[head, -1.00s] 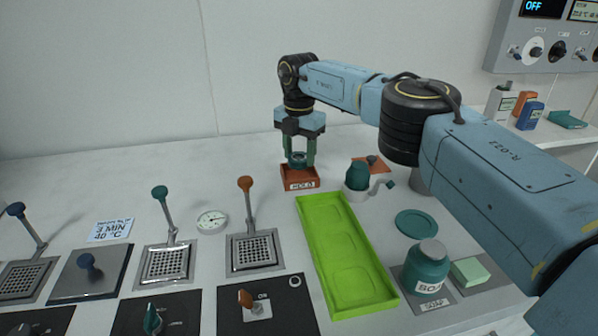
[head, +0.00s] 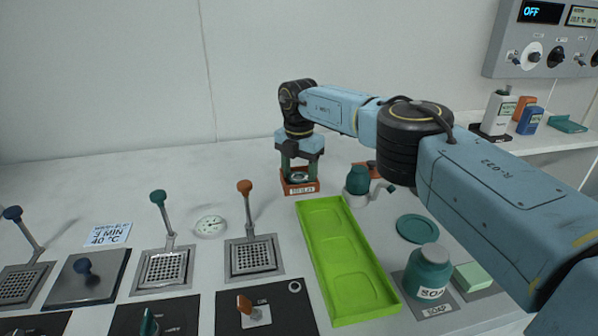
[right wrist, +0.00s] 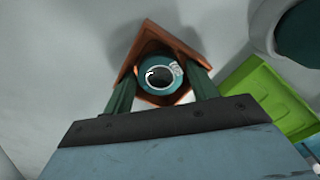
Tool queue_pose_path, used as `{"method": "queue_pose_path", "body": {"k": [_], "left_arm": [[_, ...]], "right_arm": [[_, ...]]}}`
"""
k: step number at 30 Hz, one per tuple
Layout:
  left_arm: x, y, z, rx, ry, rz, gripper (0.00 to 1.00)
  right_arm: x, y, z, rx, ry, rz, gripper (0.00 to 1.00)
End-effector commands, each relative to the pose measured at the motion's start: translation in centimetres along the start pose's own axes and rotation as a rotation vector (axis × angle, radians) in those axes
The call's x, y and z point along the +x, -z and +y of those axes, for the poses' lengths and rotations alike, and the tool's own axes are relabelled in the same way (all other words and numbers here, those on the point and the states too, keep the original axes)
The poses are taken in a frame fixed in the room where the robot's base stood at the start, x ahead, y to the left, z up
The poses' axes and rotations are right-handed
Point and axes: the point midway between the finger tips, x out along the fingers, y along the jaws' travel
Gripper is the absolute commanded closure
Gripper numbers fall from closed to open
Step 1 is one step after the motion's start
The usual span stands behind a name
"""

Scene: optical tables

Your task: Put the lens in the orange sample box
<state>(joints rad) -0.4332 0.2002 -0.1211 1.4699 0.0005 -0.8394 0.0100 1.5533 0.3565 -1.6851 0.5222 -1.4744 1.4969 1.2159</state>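The orange sample box (head: 316,186) stands on the table behind the green tray; it also shows in the right wrist view (right wrist: 147,38). The lens (head: 299,177), a round glass in a teal ring, is low at the box's opening. In the right wrist view the lens (right wrist: 160,75) sits between both fingers, inside the box's outline. My right gripper (head: 299,174) points straight down over the box, its fingers shut on the lens ring. Whether the lens touches the box floor is hidden. My left gripper is not in view.
A green tray (head: 375,296) lies in front of the box. A teal pot (head: 357,180) stands close to its right. A lever with an orange knob (head: 245,188) rises at its left. A soap jar (head: 428,270) and a teal disc (head: 415,228) lie further right.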

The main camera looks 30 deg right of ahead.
Motion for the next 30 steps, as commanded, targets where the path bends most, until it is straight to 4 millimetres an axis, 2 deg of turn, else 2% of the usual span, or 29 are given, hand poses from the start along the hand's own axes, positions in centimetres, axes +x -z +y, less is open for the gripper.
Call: {"method": "queue_pose_path", "body": {"k": [5,12,18,30], "left_arm": [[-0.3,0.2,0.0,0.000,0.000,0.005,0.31],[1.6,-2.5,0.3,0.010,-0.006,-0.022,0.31],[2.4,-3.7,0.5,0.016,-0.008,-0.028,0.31],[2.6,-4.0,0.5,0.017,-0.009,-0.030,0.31]], "right_arm": [[-1.0,0.0,0.0,0.000,-0.002,-0.001,0.42],[-5.1,0.0,0.1,0.000,-0.003,-0.001,0.42],[-7.4,0.0,0.1,0.000,-0.002,-0.001,0.42],[-7.8,0.0,0.0,0.000,0.000,0.000,0.42]]}}
